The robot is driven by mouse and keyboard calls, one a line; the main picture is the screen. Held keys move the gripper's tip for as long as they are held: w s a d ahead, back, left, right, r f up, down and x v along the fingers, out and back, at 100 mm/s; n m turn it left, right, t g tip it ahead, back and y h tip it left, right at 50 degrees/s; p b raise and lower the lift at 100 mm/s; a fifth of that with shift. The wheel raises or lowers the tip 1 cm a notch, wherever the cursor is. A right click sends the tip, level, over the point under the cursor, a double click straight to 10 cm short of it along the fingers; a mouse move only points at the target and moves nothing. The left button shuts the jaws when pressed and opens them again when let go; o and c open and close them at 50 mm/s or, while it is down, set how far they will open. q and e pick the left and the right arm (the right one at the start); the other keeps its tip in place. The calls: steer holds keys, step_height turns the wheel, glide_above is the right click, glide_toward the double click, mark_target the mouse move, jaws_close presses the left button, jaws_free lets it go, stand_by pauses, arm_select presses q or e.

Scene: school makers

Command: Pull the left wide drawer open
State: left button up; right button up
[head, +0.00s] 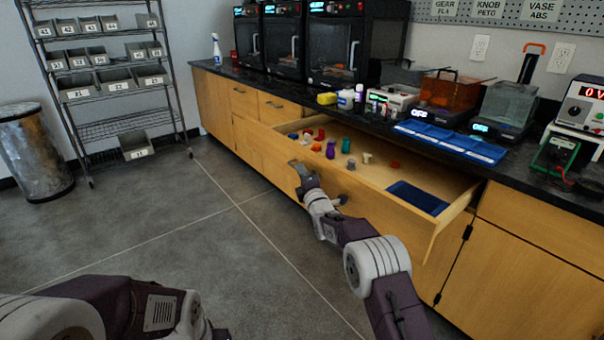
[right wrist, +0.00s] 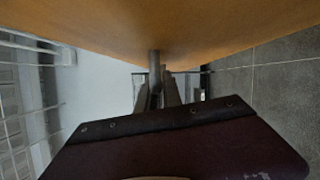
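The wide wooden drawer (head: 385,207) stands well out from the counter in the head view, its inside showing. Several small coloured printed pieces, such as a purple one (head: 331,149), and a dark blue mat (head: 418,198) lie in it. My right gripper (head: 298,168) is at the outer face of the drawer front. In the right wrist view the drawer front (right wrist: 190,35) fills the top, and a grey handle post (right wrist: 154,62) runs down between my close-set fingers (right wrist: 157,92). The fingers appear shut on the handle, partly hidden. My left arm shows at bottom left; its gripper is out of view.
The black countertop (head: 455,120) holds printers, bottles, blue trays (head: 452,141) and instruments. A closed cabinet door (head: 520,275) is right of the drawer. A wire rack (head: 105,75) and metal bin (head: 32,150) stand left. The grey floor (head: 220,220) before the drawer is clear.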

steer(key=o, duration=0.4)
steer(key=b+v, duration=0.1)
steer(key=v, duration=0.8)
steer(key=shift+b, duration=0.35)
